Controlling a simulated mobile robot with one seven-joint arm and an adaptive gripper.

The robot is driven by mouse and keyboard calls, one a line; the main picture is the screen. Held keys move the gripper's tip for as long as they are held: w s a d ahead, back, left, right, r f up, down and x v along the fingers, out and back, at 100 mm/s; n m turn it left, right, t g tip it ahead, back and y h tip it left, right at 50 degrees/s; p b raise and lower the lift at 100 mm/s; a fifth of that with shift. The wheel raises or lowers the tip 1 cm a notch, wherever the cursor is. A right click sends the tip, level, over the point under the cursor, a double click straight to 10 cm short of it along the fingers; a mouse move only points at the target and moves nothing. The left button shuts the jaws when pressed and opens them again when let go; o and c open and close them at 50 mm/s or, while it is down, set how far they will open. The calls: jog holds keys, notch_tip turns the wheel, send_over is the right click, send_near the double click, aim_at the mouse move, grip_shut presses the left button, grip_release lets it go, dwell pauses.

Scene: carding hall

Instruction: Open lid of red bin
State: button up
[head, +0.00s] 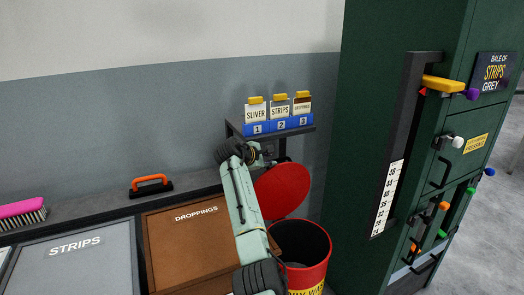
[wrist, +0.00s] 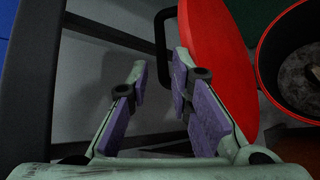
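The red bin (head: 325,258) stands open on the right in the head view, its inside visible. It also shows at the right edge of the wrist view (wrist: 263,60). Its round red lid (head: 283,190) is raised, standing steeply at the bin's back left; in the wrist view the lid (wrist: 220,60) is just right of my fingers. A black loop handle (wrist: 159,35) sticks out from the lid's left side. My gripper (wrist: 160,66) is open, with purple pads, its tips near the handle; I cannot tell if they touch. In the head view my arm hides the fingers.
A small dark shelf (head: 312,128) with numbered blue holders and yellow-topped cards stands behind the lid. A tall green machine (head: 360,110) with levers and knobs is close on the right. Brown (head: 165,250) and grey (head: 75,270) lidded boxes are left of my arm.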

jog(key=shift+t, duration=0.4)
jog(key=r, duration=0.1)
jog(key=a+r, duration=0.1)
jog(key=r, duration=0.1)
jog(key=a+r, duration=0.1)
jog(key=r, duration=0.1)
jog(key=shift+w+a, duration=0.2)
jog(key=shift+w, duration=0.05)
jog(key=s+a, duration=0.2)
jog(key=s, duration=0.4)
jog(key=shift+s+a+f+g, duration=0.15)
jog(key=shift+f+g, duration=0.2)
jog(key=shift+g, duration=0.05)
